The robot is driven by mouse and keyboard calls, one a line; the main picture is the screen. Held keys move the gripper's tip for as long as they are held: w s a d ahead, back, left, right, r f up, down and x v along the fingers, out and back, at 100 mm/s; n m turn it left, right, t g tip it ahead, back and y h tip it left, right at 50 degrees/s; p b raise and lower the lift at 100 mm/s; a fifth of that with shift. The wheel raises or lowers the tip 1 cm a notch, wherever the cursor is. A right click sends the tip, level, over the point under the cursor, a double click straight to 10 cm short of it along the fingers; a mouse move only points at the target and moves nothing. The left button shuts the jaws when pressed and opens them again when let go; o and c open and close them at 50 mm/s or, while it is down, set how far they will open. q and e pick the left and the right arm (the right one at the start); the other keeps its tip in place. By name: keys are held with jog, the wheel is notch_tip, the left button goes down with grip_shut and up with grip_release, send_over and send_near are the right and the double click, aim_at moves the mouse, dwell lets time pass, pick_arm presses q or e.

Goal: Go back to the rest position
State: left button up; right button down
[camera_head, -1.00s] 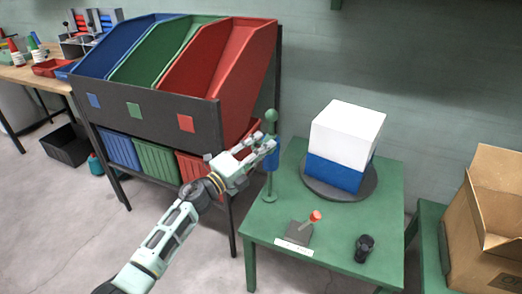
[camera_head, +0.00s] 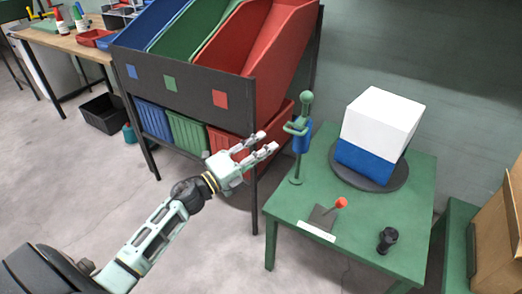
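My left gripper (camera_head: 269,142) reaches in from the lower left with its two fingers spread apart and nothing between them. It is in the air left of the green table (camera_head: 350,235), in front of the bin rack. Its fingertips are a little left of a green stand (camera_head: 297,168) that carries a blue piece (camera_head: 303,138), with a gap between. A box with a white upper part (camera_head: 380,118) and a blue lower part (camera_head: 365,166) sits on a dark round turntable (camera_head: 398,178). My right gripper is not in view.
A lever with a red knob (camera_head: 341,202) and a small black object (camera_head: 387,240) are on the table. The dark rack (camera_head: 190,92) holds blue, green and red bins. A cardboard box (camera_head: 497,245) is at the right edge.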

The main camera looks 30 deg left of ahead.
pick_arm(q)
jog(key=shift+s+a, duration=0.15)
jog(key=shift+s, duration=0.2)
